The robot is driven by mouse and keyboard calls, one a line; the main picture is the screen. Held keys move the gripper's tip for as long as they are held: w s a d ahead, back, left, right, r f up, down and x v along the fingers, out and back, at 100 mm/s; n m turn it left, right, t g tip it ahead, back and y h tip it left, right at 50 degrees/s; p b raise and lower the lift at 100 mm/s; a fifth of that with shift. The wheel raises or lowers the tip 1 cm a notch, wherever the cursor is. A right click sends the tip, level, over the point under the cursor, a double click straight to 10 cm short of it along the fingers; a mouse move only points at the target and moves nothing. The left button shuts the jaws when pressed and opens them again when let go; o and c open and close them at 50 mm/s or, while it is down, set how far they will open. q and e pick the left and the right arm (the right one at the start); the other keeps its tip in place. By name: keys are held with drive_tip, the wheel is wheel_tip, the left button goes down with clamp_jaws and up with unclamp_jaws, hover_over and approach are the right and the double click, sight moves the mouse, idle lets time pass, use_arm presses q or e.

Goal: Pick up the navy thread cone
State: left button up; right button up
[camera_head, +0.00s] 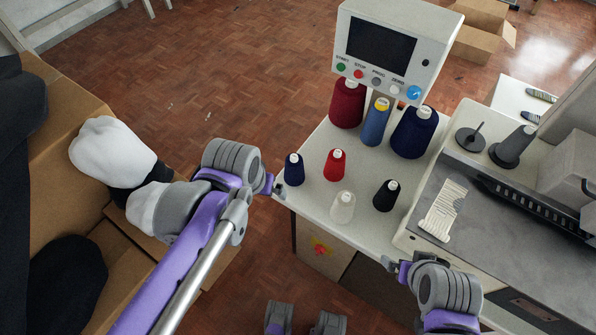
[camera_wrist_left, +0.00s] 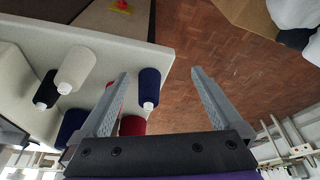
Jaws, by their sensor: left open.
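A small navy thread cone (camera_head: 294,169) stands upright near the left edge of the white table. In the left wrist view it (camera_wrist_left: 149,86) shows in the gap between the fingers, closer to the left finger. My left gripper (camera_head: 276,187) is just left of this cone, at the table's edge. Its fingers (camera_wrist_left: 160,74) are open with nothing held. A larger navy cone (camera_head: 414,133) stands at the back right, below the control panel. My right gripper (camera_head: 390,265) is at the table's front right; its jaw opening is too small to judge.
Near the small navy cone stand red (camera_head: 335,165), white (camera_head: 342,207) and black (camera_head: 386,195) cones. Crimson (camera_head: 347,104) and blue (camera_head: 376,123) cones stand behind. A control panel (camera_head: 392,50) overhangs the back; a machine (camera_head: 440,205) is right.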

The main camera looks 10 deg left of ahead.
sight(294, 162)
use_arm(q)
drive_tip(key=w+d+b, duration=0.1)
drive_tip(key=w, duration=0.3)
drive_tip(key=w+d+r+g, duration=0.1)
drive_tip(key=w, duration=0.3)
drive_tip(key=w+d+r+g+b, duration=0.1)
drive_tip(key=w, duration=0.4)
drive_tip(key=shift+d+b, duration=0.25)
drive_tip(key=shift+b, duration=0.1)
drive_tip(key=f, duration=0.3)
drive_tip(key=w+f+b, duration=0.1)
drive_tip(key=f, duration=0.6)
drive_tip(key=shift+w+f+b, duration=0.25)
drive_tip(key=shift+w+b, duration=0.05)
drive_tip(key=shift+r, duration=0.1)
drive_tip(key=c, duration=1.5)
